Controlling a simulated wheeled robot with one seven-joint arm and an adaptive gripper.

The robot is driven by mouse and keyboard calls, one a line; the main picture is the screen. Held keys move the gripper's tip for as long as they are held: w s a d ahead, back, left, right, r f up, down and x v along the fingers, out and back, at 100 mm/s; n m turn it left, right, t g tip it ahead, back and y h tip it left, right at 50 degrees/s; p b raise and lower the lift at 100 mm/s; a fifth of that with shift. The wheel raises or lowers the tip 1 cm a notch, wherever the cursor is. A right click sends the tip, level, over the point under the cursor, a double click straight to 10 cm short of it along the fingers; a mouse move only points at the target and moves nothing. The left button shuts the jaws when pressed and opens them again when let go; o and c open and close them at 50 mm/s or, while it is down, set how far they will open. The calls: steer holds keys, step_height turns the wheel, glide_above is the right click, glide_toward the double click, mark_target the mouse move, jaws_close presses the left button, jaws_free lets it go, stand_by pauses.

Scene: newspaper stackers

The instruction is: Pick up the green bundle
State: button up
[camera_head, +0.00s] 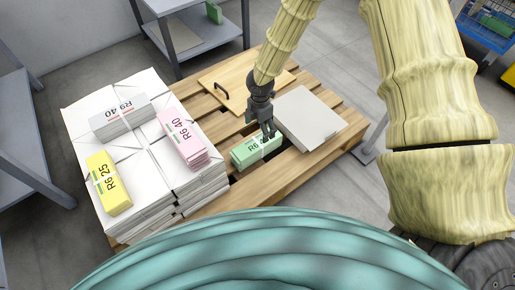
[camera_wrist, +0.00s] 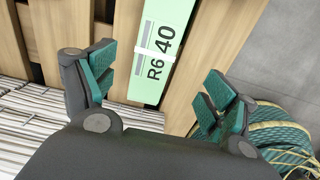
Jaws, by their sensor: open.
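The green bundle (camera_head: 256,150) lies on the wooden pallet, to the right of the white paper stack. It carries the print "R6 40" and a white band. In the wrist view the green bundle (camera_wrist: 165,45) runs up from the middle, between and beyond the fingers. My gripper (camera_head: 267,132) is just above the bundle in the head view and hides part of it. In the wrist view my gripper (camera_wrist: 157,97) has its teal-padded fingers wide apart with nothing between them. I cannot tell how large the gap down to the bundle is.
White paper stacks (camera_head: 75,122) on the pallet (camera_head: 235,187) bear a yellow (camera_head: 108,183), a pink (camera_head: 183,139) and a grey bundle (camera_head: 119,115). A white box (camera_head: 308,118) lies close right of the green bundle. A wooden board (camera_head: 235,88) with a handle lies behind.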

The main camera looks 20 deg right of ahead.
steer(key=b, duration=0.2)
glide_above(257, 142)
step_height(257, 142, down, 5)
steer(key=shift+s, duration=0.15)
steer(key=shift+w+f+b, duration=0.2)
steer(key=shift+f+b, duration=1.55)
steer(key=shift+f, duration=1.15)
steer(key=shift+d, duration=0.1)
steer(key=shift+r, duration=0.1)
jaws_close()
